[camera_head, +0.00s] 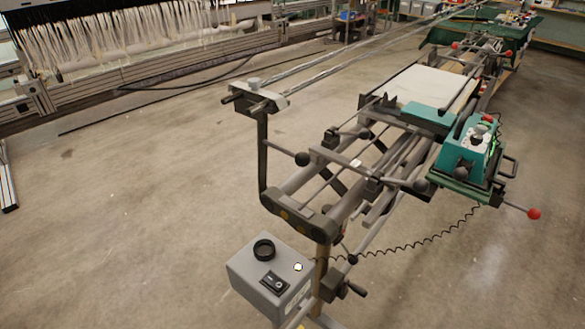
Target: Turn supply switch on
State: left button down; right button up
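A grey supply box (262,285) is fixed low on the near end of the warp-threading machine. On its top face are a round black knob (264,249), a black rocker switch (274,283) with a pale round mark, and a small white round button or lamp (298,267). I cannot tell from this view which way the rocker is pressed. Neither of my grippers shows in the head view.
The machine frame (345,165) runs from the near end to the upper right. It carries a teal unit (467,150) and a red-knobbed lever (533,213). A coiled black cable (425,240) hangs beside it. Open floor (130,230) lies at left.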

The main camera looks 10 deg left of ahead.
aim_at(278, 284)
jog(key=z, duration=1.2)
jog(key=k, duration=0.5)
jog(key=u, duration=0.6)
